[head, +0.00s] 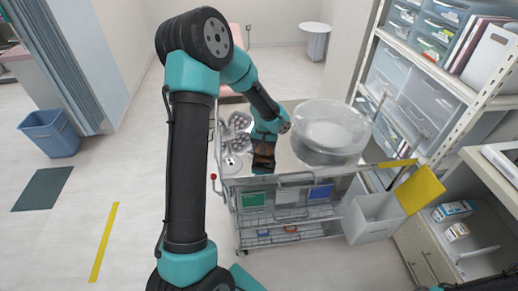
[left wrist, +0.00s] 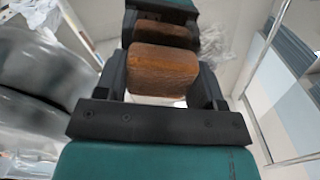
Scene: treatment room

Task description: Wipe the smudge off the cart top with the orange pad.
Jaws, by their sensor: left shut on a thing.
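My left gripper (head: 263,163) is over the front part of the metal cart top (head: 285,158), between the metal dishes and the big clear drum. It is shut on the orange pad (head: 264,150). In the left wrist view the pad (left wrist: 162,70) sits between the two dark fingers of the left gripper (left wrist: 160,84). A similar brown-orange shape beyond it looks like its reflection in the shiny top. I cannot tell whether the pad touches the top. I cannot make out the smudge.
A large clear drum (head: 330,130) stands right of the gripper. Metal dishes (head: 236,123) with round items lie to its left. A bin with a yellow lid (head: 420,189) hangs at the cart's right. Shelving (head: 425,80) stands at the right; a blue bin (head: 50,133) is on the floor.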

